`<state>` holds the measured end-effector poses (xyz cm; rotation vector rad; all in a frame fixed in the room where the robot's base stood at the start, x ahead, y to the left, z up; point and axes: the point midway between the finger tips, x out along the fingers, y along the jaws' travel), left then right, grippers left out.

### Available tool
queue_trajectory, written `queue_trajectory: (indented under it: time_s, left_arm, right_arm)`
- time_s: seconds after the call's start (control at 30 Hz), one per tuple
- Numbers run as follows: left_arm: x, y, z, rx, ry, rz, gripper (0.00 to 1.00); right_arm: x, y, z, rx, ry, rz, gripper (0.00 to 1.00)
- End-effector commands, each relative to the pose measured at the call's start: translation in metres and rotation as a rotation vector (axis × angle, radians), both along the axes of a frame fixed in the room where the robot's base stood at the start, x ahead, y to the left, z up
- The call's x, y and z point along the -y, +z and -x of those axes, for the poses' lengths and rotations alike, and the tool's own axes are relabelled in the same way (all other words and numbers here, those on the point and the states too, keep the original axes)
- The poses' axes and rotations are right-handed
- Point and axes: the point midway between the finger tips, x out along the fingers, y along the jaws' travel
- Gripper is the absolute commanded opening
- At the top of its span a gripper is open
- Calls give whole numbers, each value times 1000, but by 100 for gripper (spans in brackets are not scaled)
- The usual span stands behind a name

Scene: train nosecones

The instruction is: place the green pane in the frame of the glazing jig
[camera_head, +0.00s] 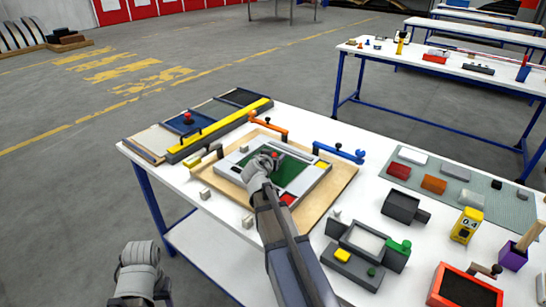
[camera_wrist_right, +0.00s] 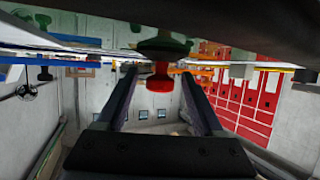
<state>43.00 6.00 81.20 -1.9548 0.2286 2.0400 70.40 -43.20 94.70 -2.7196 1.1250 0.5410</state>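The glazing jig has a light grey frame (camera_head: 314,183) on a wooden board (camera_head: 343,180) on the white table. The green pane (camera_head: 293,172) shows inside the frame's outline, partly hidden by my right arm; I cannot tell whether it is seated. A red knob (camera_head: 275,156) stands at the pane. In the wrist view the red knob (camera_wrist_right: 160,82) is between the fingertips of my right gripper (camera_wrist_right: 160,72), with small gaps beside it; the gripper (camera_head: 268,163) looks open around it. My left arm's end is low at the left, its fingers not distinguishable.
An orange clamp (camera_head: 268,128) and a blue clamp (camera_head: 338,151) stand behind the board. A yellow bar (camera_head: 215,130) lies on a rack at the left. A grey fixture (camera_head: 365,252), a yellow device (camera_head: 466,226) and a green mat (camera_head: 485,190) occupy the right side.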

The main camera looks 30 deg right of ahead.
Motion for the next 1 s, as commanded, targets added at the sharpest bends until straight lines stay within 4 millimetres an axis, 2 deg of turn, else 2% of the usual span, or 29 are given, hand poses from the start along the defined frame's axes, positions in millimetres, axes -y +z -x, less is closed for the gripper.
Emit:
queue_trajectory:
  time_s: [0.3,0.7,1.0]
  left_arm:
    - [0,6,0,0,0,0,56]
    - [0,37,0,0,0,0,56]
    - [0,48,0,0,0,0,56]
  right_arm:
    - [-1,6,1,0,0,0,69]
    - [-52,37,55,0,2,0,69]
    - [-76,48,76,0,1,0,69]
